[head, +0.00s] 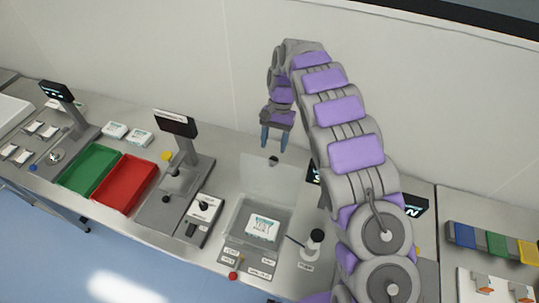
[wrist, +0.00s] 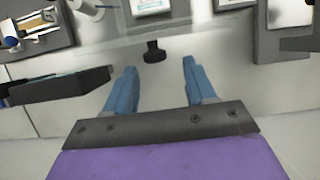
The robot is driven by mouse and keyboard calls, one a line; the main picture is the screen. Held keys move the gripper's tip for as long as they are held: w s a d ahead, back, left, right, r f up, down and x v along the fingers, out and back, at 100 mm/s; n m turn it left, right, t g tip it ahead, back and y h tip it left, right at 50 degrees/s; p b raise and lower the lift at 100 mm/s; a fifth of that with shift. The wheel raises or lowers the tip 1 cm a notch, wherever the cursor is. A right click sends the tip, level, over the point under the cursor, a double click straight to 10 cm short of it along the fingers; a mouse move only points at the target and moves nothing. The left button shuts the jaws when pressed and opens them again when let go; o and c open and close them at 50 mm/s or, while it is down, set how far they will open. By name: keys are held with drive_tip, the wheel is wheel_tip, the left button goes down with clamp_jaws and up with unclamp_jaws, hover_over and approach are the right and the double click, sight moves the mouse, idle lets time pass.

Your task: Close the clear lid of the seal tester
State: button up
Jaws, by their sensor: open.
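The seal tester (head: 232,222) is a grey box on the bench with a white pack (head: 263,228) inside it. Its clear lid (head: 262,178) stands open and raised at the back of the box, and is hard to see against the bench. A dark knob (head: 273,160) sits near the lid's top edge. My gripper (head: 274,143) is open and empty, pointing down just above the knob. In the wrist view the black knob (wrist: 154,52) lies ahead of the fingertips, roughly between them, apart from both fingers. The pack (wrist: 151,5) shows at the top edge.
Left of the tester are a device with a black lever (head: 204,206), a stand with a dark screen (head: 176,124), a red tray (head: 126,184) and a green tray (head: 90,170). A black-topped upright tool (head: 316,238) stands to the right, beside my arm. The wall is close behind.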

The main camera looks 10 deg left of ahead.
sight(274, 157)
drive_tip(key=d+f, duration=0.1)
drive_tip(key=s+d+f, duration=0.1)
drive_tip(key=f, duration=0.1)
drive_tip(key=shift+s, duration=0.15)
drive_tip(key=shift+s+a+f, duration=0.15)
drive_tip(key=shift+a+f, duration=0.3)
drive_tip(key=shift+a, duration=0.25)
drive_tip(key=shift+s+a+f, duration=0.1)
drive_tip(key=shift+a+f, duration=0.3)
drive_tip(key=shift+a, duration=0.3)
drive_tip(key=shift+d, duration=0.35)
drive_tip(key=shift+c, duration=0.2)
drive_tip(key=shift+d+r, duration=0.15)
drive_tip(key=shift+d, duration=0.45)
drive_tip(key=c, duration=0.3)
drive_tip(key=shift+c, duration=0.8)
drive_tip(key=shift+a, duration=0.35)
drive_tip(key=c, duration=0.3)
clamp_jaws()
